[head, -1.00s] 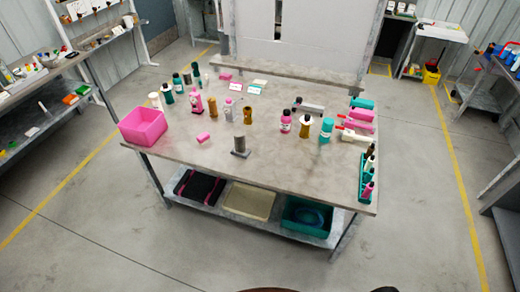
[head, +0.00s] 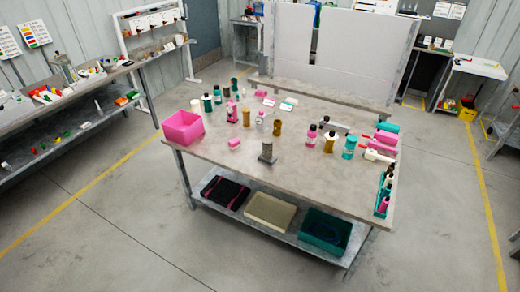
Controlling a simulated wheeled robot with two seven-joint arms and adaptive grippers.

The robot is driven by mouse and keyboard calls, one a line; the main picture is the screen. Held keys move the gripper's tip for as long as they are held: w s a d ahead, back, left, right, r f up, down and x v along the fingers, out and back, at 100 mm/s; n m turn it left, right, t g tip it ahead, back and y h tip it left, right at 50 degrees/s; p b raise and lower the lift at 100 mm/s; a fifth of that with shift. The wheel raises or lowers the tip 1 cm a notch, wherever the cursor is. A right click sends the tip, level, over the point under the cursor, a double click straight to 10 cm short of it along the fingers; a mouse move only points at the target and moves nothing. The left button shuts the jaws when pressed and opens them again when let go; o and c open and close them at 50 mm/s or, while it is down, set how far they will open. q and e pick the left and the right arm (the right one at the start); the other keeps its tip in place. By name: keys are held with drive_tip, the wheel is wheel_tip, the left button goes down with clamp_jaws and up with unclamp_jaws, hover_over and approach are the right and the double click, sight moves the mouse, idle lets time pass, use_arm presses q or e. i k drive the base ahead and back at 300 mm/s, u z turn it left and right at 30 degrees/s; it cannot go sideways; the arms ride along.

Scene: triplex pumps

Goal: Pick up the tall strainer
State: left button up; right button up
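I cannot tell for sure which thing is the tall strainer. A dark grey upright cylinder on a flat foot (head: 267,152) stands alone near the front middle of the central table (head: 215,152). A tall, pale, metal-framed object (head: 65,68) stands on the left bench, too small to make out. Neither of my grippers is in view, and nothing in the picture is being held.
The table carries a pink bin (head: 183,127), a pink block (head: 235,144), several bottles and a teal rack (head: 384,193) at the right edge. Its lower shelf holds trays and a teal crate (head: 324,232). A cluttered bench (head: 95,85) stands left; floor between is clear.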

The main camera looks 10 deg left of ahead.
sight(268, 141)
drive_tip(key=u, duration=0.65)
drive_tip(key=i, duration=0.75)
drive_tip(key=u, duration=0.65)
drive_tip(key=i, duration=0.75)
drive_tip(key=z, duration=0.5)
drive_tip(key=i, duration=0.65)
drive_tip(key=z, duration=1.15)
drive_tip(key=i, duration=0.35)
drive_tip(key=u, duration=0.4)
drive_tip(key=k, duration=0.9)
drive_tip(key=u, duration=1.6)
drive_tip(key=k, duration=0.6)
drive_tip(key=u, duration=0.55)
drive_tip(key=k, duration=0.65)
drive_tip(key=z, duration=0.25)
